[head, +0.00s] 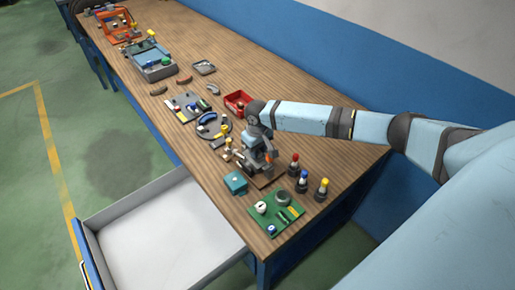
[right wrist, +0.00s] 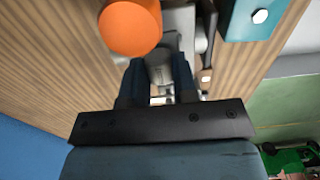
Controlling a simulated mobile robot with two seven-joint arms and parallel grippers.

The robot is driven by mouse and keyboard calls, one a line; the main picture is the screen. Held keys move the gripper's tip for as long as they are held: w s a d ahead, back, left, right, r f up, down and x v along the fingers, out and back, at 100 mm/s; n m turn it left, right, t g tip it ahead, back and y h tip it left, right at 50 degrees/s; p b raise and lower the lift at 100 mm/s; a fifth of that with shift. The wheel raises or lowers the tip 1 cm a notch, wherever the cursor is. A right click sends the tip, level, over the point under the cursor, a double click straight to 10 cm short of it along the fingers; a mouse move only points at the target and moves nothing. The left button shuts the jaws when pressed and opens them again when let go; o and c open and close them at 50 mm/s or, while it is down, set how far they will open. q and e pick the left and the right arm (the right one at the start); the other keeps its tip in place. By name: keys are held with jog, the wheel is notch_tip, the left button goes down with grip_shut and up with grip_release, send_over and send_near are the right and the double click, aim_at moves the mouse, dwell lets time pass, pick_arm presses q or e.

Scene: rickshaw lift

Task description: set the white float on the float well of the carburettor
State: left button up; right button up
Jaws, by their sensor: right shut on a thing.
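My right gripper (head: 262,168) reaches down over a brown board (head: 257,184) near the front of the bench. In the right wrist view its fingers (right wrist: 158,82) are shut on a small pale grey-white piece (right wrist: 158,66), which looks like the white float. A pale grey body (right wrist: 180,18), seemingly the carburettor, lies just beyond the fingers, beside a large orange round part (right wrist: 130,27). The gripper largely hides the carburettor in the head view. I cannot tell whether the float touches the well. My left gripper is not in view.
A teal block (head: 235,183) stands close to the left. A green board (head: 277,214) with small parts lies in front. Red, blue and yellow-topped posts (head: 302,183) stand to the right. A red bin (head: 238,103) lies behind. An open drawer (head: 160,225) juts out left.

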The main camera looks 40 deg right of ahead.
jog(key=shift+f+p, duration=0.1)
jog(key=shift+p, duration=0.35)
dwell(0.4)
dwell(0.3)
jog(key=o, duration=1.4)
jog(key=shift+c, duration=0.2)
